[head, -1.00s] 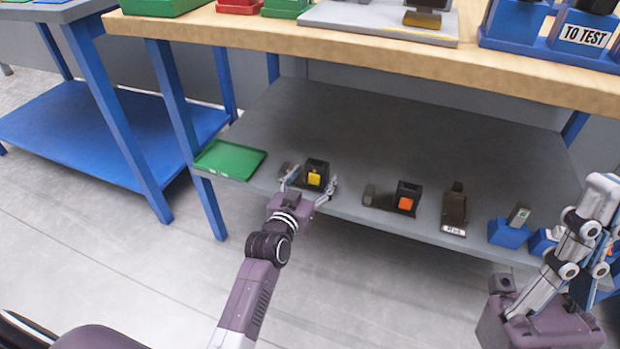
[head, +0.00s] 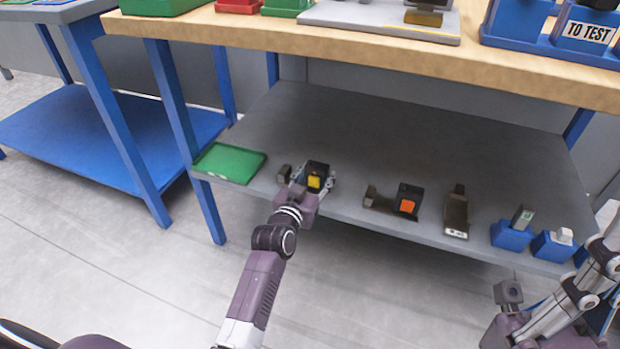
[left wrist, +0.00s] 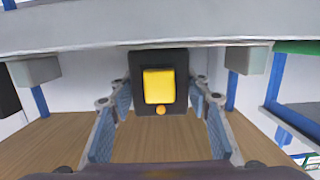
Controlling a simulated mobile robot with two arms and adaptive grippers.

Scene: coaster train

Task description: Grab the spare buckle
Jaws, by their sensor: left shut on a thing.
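A black buckle with a yellow button (head: 315,177) stands at the front edge of the grey lower shelf, and it also shows in the left wrist view (left wrist: 159,83). My left gripper (head: 313,186) is around this buckle and shut on it, with a finger on each side (left wrist: 160,100). A similar black buckle with an orange button (head: 408,199) stands further right on the shelf. Which buckle is called the spare cannot be read. My right gripper (head: 590,285) is at the lower right, partly cut off by the picture edge, away from the shelf items.
The grey shelf (head: 400,130) is clear behind the items. A green tray (head: 229,163) lies left of the held buckle. A dark metal piece (head: 456,212) and blue blocks (head: 510,233) stand to the right. The wooden tabletop (head: 300,38) overhangs the shelf.

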